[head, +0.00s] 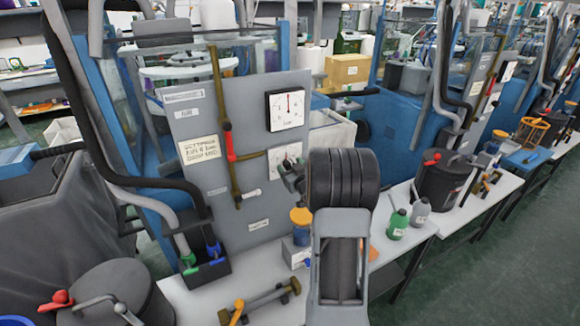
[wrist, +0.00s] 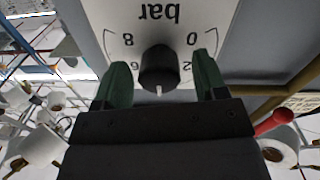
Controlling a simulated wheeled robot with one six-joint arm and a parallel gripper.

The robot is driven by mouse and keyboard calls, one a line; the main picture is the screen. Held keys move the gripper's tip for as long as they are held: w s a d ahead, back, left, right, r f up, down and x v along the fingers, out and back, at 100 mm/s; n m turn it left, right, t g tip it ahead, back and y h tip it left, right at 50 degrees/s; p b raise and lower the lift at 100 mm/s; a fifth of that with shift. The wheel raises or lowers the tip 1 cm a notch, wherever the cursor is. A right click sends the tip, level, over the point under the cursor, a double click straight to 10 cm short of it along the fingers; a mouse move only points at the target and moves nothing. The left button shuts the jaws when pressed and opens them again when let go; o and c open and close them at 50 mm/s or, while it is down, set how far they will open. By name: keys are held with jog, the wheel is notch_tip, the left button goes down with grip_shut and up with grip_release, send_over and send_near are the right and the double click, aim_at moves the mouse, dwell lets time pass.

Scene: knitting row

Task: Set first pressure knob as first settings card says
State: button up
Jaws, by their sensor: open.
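The first pressure knob (wrist: 159,68) is black and round, on a white dial (wrist: 118,15) marked in bar that appears upside down in the wrist view. Its white mark points down the picture, about midway between 2 and 6; the scale there is hidden by my gripper. My gripper (wrist: 160,85) is open, with one green finger on each side of the knob and gaps visible. In the head view my gripper (head: 292,176) is in front of the lower dial (head: 279,156) and partly covers it. The settings card (head: 199,149) is cream, left on the grey panel; it seems to read "AIR 4 bar".
Above the lower dial is a gauge (head: 287,110) with a red needle. A brass pipe with a red-handled valve (head: 231,146) runs beside the dials. Below, a bench (head: 190,300) holds a brass fitting (head: 265,301), and green and grey bottles (head: 398,224) stand at right.

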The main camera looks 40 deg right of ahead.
jog(key=shift+w, duration=0.1)
jog(key=c, duration=0.9)
jog(key=shift+m, duration=0.4)
jog(key=m+b, duration=0.1)
jog(key=m, duration=0.3)
jog(key=shift+m, duration=0.4)
jog(key=m, duration=0.5)
jog(key=shift+d+m+p, duration=0.1)
jog(key=shift+m+p, duration=0.2)
jog(key=shift+m, duration=0.4)
jog(key=o, duration=0.9)
